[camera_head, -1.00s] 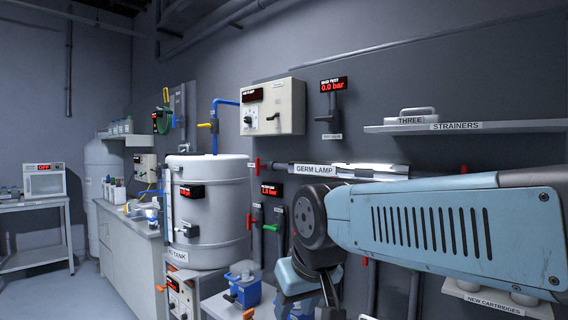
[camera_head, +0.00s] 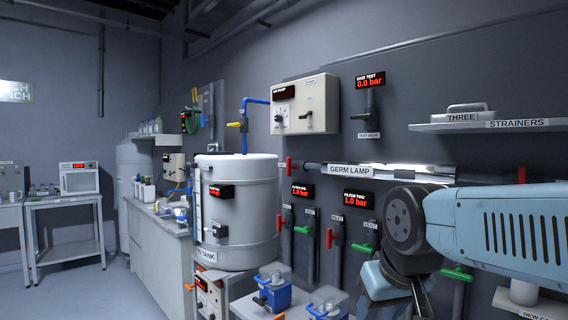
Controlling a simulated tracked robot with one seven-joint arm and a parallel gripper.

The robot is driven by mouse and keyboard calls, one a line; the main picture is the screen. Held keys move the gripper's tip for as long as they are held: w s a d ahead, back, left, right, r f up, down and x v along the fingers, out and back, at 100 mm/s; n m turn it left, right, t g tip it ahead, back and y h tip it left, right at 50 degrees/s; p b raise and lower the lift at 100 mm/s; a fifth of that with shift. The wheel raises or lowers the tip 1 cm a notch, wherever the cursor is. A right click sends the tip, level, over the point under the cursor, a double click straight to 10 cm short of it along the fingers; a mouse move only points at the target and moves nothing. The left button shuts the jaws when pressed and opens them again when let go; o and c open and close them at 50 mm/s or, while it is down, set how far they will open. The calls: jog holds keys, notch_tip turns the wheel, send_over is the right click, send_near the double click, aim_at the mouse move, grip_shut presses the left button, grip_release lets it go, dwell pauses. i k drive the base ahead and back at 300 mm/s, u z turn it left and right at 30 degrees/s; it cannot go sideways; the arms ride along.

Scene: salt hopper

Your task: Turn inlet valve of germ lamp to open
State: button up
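The germ lamp (camera_head: 390,168) is a bright horizontal tube on the grey wall panel, with a white label reading GERM LAMP (camera_head: 350,175). A red valve handle (camera_head: 289,167) stands upright at the left end of the lamp's pipe. No label naming it as the inlet is readable. Another red handle shows partly behind my arm at the lamp's right end. My gripper (camera_head: 388,308) hangs at the bottom edge, below and right of the left handle and apart from it. Its fingers are cut off by the frame and partly dark, so its opening cannot be told.
Below the lamp are filter pipes with red (camera_head: 330,238) and green (camera_head: 362,247) handles and displays reading 1.0 bar. A white tank (camera_head: 238,230) stands left. Blue units (camera_head: 275,295) stand low in front. A shelf (camera_head: 500,126) juts out at upper right. Floor is open at left.

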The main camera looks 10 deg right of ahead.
aim_at(289, 166)
jog(key=i, duration=1)
